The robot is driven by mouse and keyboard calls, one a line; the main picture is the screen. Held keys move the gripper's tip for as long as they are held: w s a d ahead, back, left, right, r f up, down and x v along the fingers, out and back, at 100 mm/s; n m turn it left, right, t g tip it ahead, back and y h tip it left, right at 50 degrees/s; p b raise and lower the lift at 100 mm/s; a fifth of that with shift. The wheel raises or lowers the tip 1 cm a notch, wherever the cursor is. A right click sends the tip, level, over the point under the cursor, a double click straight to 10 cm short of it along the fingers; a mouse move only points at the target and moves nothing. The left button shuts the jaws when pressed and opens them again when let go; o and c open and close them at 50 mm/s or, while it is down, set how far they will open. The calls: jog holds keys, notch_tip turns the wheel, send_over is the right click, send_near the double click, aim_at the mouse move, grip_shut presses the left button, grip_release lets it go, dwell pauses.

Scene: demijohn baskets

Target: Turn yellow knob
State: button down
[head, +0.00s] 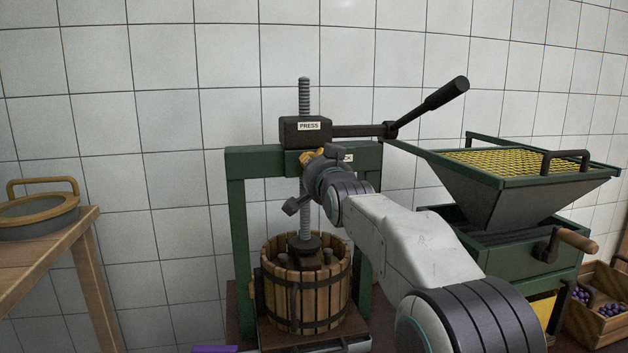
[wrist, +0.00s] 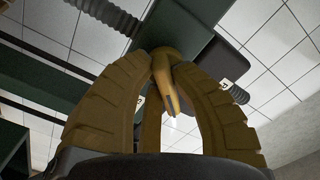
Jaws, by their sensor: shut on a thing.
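The yellow knob (wrist: 171,84) shows in the wrist view between the two ribbed tan fingers of my gripper (wrist: 165,62), close under the dark green beam. The fingers are shut on it, and they hide part of it. In the head view, my gripper (head: 312,157) reaches up to the front of the press's green crossbeam (head: 262,160). A small yellow patch shows there at its tip; I cannot tell knob from fingers in it. My wrist and arm cover what lies behind. How far the knob is turned cannot be told.
The press's threaded screw (head: 304,95) and long black lever (head: 430,108) rise above my gripper. A slatted wooden basket (head: 305,295) stands below. A green hopper (head: 530,190) is at right, beside a crate of grapes (head: 590,325). A wooden table (head: 50,240) with a sieve (head: 40,212) is at left.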

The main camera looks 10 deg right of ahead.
jog(key=n+b, duration=0.1)
jog(key=n, duration=0.2)
jog(key=shift+n, duration=0.4)
jog(key=shift+r+n, duration=0.2)
jog(key=shift+n, duration=2)
jog(key=c, duration=1.1)
grip_release()
jog(key=shift+o, duration=0.2)
jog(key=shift+s, duration=0.1)
jog(key=s, duration=1.1)
jog(key=shift+s, duration=0.35)
jog(key=shift+a, duration=0.1)
